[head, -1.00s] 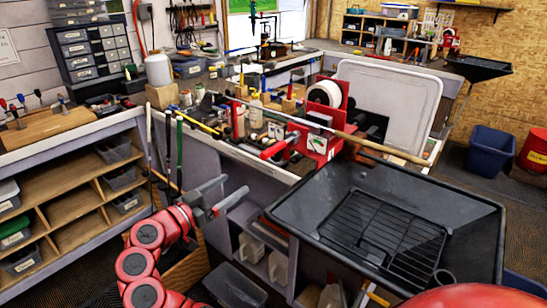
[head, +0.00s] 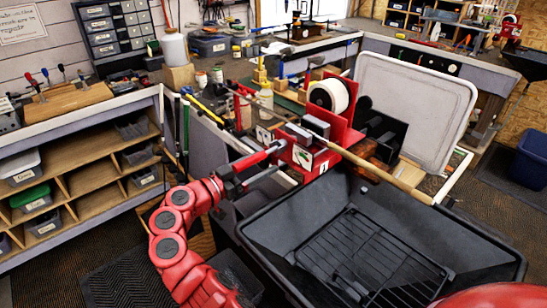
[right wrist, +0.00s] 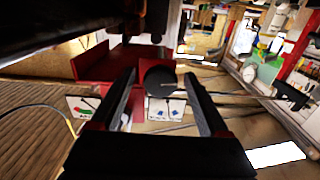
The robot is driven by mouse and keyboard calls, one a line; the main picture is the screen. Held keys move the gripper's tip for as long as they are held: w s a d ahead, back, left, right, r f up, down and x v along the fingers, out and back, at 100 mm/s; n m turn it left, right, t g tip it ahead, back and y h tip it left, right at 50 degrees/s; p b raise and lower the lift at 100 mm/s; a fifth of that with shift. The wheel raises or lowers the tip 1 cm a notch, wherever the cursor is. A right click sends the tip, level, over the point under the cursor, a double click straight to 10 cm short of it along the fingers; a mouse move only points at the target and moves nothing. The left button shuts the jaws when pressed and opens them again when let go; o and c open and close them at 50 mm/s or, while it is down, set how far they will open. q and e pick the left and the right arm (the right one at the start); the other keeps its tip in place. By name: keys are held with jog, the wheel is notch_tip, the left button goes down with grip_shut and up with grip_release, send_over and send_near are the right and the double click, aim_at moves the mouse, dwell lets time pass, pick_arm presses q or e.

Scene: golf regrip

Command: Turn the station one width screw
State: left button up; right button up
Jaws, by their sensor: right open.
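The red station-one clamp (head: 312,158) stands on the bench edge, with a "1" plate on its front and a long shaft (head: 390,180) lying across its top. My right gripper (head: 264,166) is open beside this bar, left of the clamp. In the right wrist view, a dark round knob (right wrist: 160,80), which looks like the width screw, shows between and beyond the spread fingers (right wrist: 162,98). Whether the fingers touch it I cannot tell. My left gripper is out of view.
A black tray with a wire rack (head: 350,255) sits right of my arm. A white roll (head: 328,95) and a large pale panel (head: 415,100) stand behind the clamp. Bottles and tools crowd the bench. Shelves (head: 95,180) fill the left.

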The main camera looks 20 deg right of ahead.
dwell(0.3)
grip_shut()
jog(key=shift+n, duration=0.4)
